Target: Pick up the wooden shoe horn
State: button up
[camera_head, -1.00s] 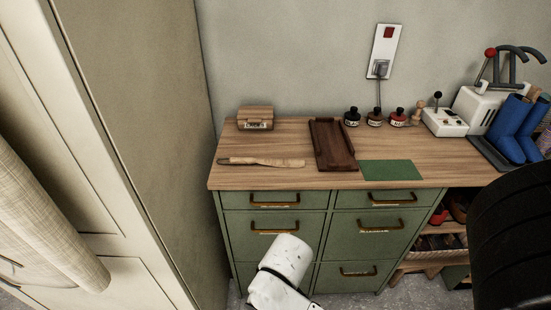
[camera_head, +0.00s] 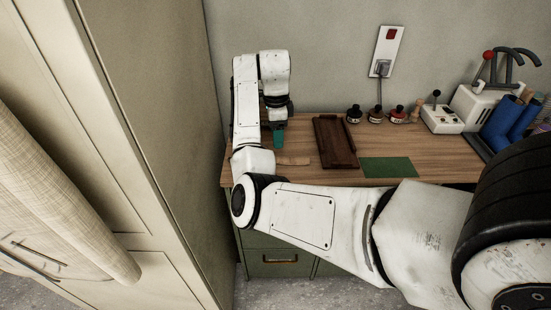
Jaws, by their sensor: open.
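The wooden shoe horn (camera_head: 294,160) lies flat on the left part of the wooden bench top. Only its pale right end shows; my arm hides the rest. My gripper (camera_head: 278,138) hangs over the left part of the bench, above or just behind the shoe horn, with a teal part showing at its end. Its fingertips are small and partly covered, and nothing is seen held in it. I cannot tell its exact height above the shoe horn.
A dark wooden tray (camera_head: 334,142) lies right of the shoe horn, beside a green mat (camera_head: 389,167). Several small bottles (camera_head: 375,115) stand behind. A tall cabinet (camera_head: 150,100) stands close on the left.

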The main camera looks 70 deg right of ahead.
jog(key=m, duration=0.1)
send_over(275, 158)
jog(key=f, duration=0.4)
jog(key=shift+s+f+p, duration=0.15)
jog(key=shift+s+p, duration=0.2)
jog(key=shift+p, duration=0.05)
jog(key=shift+w+f+p, duration=0.2)
jog(key=shift+f+p, duration=0.5)
jog(key=shift+f, duration=2)
jog(key=c, duration=1.1)
jog(key=shift+r, duration=0.1)
jog(key=shift+c, duration=0.2)
